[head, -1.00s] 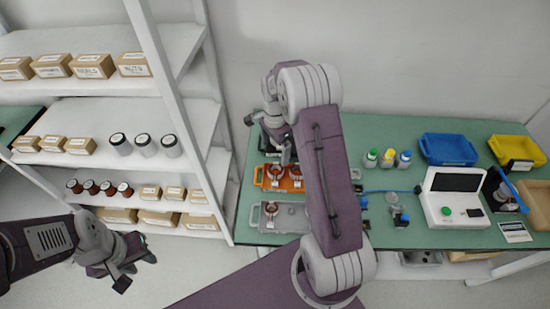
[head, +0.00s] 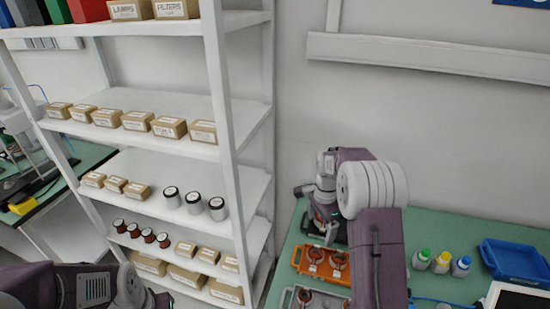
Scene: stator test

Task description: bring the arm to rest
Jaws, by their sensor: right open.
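My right arm reaches over the green bench (head: 440,225), with its forearm running up from the bottom edge. My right gripper (head: 328,232) is open, pointing down just behind the orange tray (head: 308,262); I see nothing held in it. The tray holds red and metal ring-shaped parts. My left arm lies low at the bottom left. My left gripper (head: 160,300) is mostly cut off by the bottom edge, so its jaws cannot be made out.
A white shelf rack (head: 225,130) with boxes, jars and spools stands left of the bench. A grey tray (head: 288,299) lies in front of the orange one. Small bottles (head: 441,262) and a blue bin (head: 515,260) stand to the right.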

